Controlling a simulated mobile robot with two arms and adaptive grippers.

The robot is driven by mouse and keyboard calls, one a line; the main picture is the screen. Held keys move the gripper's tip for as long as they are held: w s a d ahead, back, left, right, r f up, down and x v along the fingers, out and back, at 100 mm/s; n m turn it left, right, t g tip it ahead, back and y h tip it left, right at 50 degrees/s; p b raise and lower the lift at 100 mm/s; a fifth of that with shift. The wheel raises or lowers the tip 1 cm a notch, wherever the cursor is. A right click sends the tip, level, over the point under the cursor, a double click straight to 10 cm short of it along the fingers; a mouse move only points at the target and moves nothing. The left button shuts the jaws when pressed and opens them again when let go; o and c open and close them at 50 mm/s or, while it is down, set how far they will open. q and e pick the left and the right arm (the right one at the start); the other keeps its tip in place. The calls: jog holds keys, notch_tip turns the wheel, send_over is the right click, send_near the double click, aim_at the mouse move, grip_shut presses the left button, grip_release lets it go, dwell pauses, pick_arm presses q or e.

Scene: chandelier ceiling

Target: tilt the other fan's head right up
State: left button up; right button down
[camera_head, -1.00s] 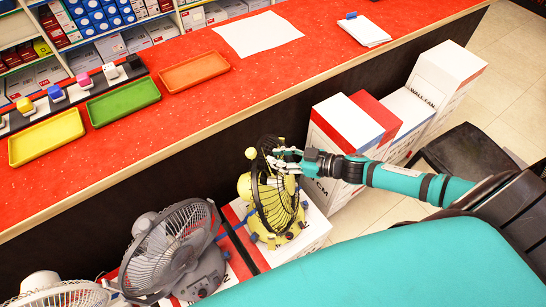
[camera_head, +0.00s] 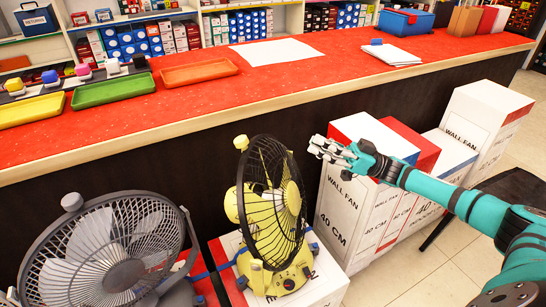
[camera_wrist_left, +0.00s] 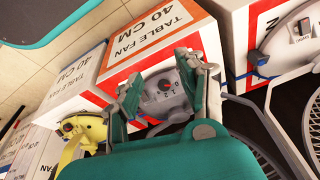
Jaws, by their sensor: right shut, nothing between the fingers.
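The yellow fan (camera_head: 265,200) stands on a box, its round black-edged cage upright and facing right. The grey fan (camera_head: 105,250) stands to its left, its cage leaning back and facing partly up. My right gripper (camera_head: 316,147) is shut and empty, just right of the yellow fan's cage and apart from it. In the left wrist view my left gripper (camera_wrist_left: 160,70) has its fingers spread. The yellow fan's base (camera_wrist_left: 84,130) is partly hidden at lower left.
The red counter (camera_head: 300,85) runs behind the fans, with yellow, green and orange trays (camera_head: 198,72) on it. Tall wall fan boxes (camera_head: 365,180) stand right of the yellow fan, below my right forearm. A dark seat (camera_head: 510,195) is farther right.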

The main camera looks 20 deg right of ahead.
notch_tip(320, 180, up, 4)
send_over(264, 154)
jog(key=s+d, duration=0.1)
jog(key=d, duration=0.2)
jog(key=shift+d+r, duration=0.1)
jog(key=shift+r, duration=0.05)
jog(key=shift+w+a+f, duration=0.2)
jog(key=shift+a+f, duration=0.15)
jog(key=shift+a, duration=0.2)
jog(key=shift+w+a+f, duration=0.15)
jog(key=shift+a+f, duration=0.2)
jog(key=shift+a, duration=0.15)
pick_arm(q)
jog(key=shift+v, duration=1)
pick_arm(e)
jog(key=shift+w+a+f, duration=0.2)
jog(key=shift+a+f, duration=0.05)
jog(key=shift+a, duration=0.25)
pick_arm(q)
jog(key=shift+a, duration=0.1)
